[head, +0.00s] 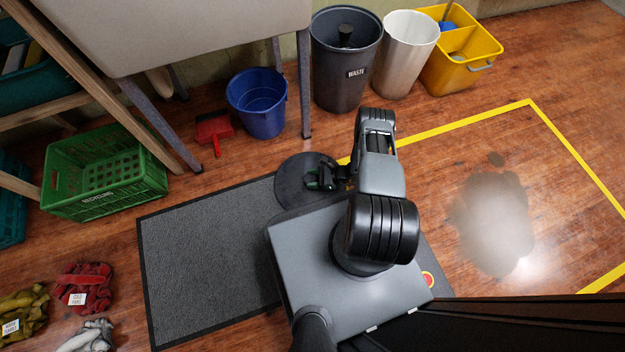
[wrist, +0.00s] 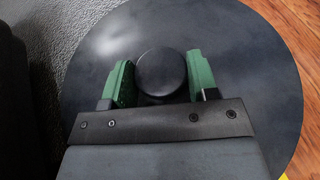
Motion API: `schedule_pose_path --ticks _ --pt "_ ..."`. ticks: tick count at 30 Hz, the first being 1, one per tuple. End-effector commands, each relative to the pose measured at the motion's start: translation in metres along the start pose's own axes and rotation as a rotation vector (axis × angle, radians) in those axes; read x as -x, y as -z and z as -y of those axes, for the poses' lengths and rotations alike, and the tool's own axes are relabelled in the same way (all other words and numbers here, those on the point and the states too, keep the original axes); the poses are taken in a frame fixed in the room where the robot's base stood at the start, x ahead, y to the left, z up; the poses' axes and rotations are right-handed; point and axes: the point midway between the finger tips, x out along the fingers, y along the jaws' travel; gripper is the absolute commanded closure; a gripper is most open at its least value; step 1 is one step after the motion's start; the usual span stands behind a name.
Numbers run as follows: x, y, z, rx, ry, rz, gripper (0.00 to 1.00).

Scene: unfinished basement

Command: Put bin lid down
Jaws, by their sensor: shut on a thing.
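The bin lid is a round dark grey disc (head: 290,187) with a black knob, over the far right corner of the grey mat. It fills most of the wrist view (wrist: 265,70), and its knob (wrist: 162,73) is near the middle. My gripper (head: 322,180) is shut on the lid's knob, with its green-padded fingers (wrist: 160,82) on either side. The lid looks level and close to the floor; I cannot tell whether it touches. The dark waste bin (head: 335,85) stands uncovered by the wall, with a dark cylindrical thing inside.
The grey mat (head: 195,260) lies left of my base. A blue bucket (head: 262,118), red dustpan (head: 210,128), green crate (head: 105,190), white bin (head: 405,50) and yellow mop bucket (head: 470,62) stand around. A wet patch (head: 493,220) lies inside yellow floor tape (head: 450,130).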

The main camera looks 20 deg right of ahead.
Motion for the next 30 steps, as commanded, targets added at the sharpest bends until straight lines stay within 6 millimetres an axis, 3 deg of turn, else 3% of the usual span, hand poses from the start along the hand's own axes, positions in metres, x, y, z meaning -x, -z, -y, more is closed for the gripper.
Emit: schedule_pose_path --ticks 8,9,16,26,30 --pt "0.000 0.000 0.000 0.001 -0.001 0.001 0.76" --pt "-0.001 0.001 0.000 0.001 -0.001 0.000 0.44" --pt "-0.001 0.000 0.000 0.000 -0.001 0.000 0.22" --pt "0.001 -0.003 0.000 0.000 -0.001 0.000 0.20" --pt "0.021 -0.004 0.001 -0.001 0.005 0.000 0.20"
